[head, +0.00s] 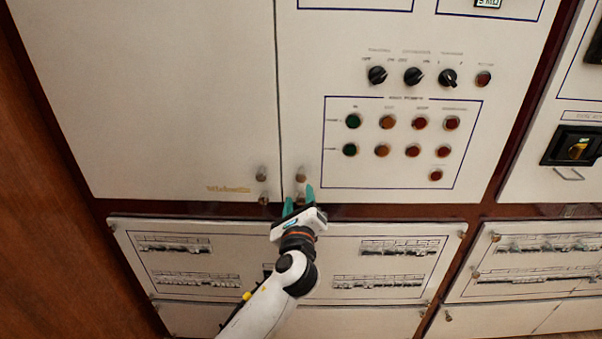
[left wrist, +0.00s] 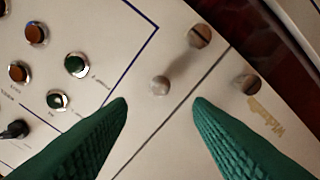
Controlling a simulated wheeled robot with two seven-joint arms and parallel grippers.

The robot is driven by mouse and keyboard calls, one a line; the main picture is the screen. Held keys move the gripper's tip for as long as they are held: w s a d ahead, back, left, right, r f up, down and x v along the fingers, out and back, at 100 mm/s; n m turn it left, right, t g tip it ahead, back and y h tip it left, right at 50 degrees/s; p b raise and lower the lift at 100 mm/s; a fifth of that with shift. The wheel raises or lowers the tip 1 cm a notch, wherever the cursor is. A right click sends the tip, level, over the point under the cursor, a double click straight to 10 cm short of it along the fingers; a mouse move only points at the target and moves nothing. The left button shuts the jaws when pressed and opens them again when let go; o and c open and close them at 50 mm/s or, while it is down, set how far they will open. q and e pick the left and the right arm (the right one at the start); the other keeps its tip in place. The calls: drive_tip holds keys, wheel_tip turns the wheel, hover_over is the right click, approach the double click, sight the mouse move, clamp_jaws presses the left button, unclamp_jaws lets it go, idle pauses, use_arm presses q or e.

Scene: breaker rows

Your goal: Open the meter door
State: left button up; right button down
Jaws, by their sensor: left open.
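Two tall cream panels meet at a thin vertical seam: a plain left one (head: 150,90) and a right one (head: 310,60) with switches, buttons and a meter display (head: 488,3) at the top edge. No readable label names the meter door. A small round knob (head: 300,178) sits on the right panel by the seam; it also shows in the left wrist view (left wrist: 160,86). A slotted screw (left wrist: 199,36) is near it. Another knob (head: 261,173) is across the seam. My left gripper (head: 299,198) is open, its green fingertips near the knob, with nothing between them. My right gripper is out of view.
Slotted screw (left wrist: 246,83) and gold lettering (head: 228,189) are on the plain panel. A lower panel with breaker rows (head: 385,262) lies beneath my left arm. Dark red frame strips (head: 400,211) separate the panels. A brown wooden surface (head: 50,220) bounds the left.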

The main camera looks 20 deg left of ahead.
sight(300, 178)
use_arm(q)
drive_tip(key=x, duration=0.9)
drive_tip(key=shift+w+f+p, duration=0.1)
drive_tip(key=shift+w+p, duration=0.2)
drive_tip(key=shift+p, duration=0.1)
drive_tip(key=shift+s, duration=0.1)
clamp_jaws()
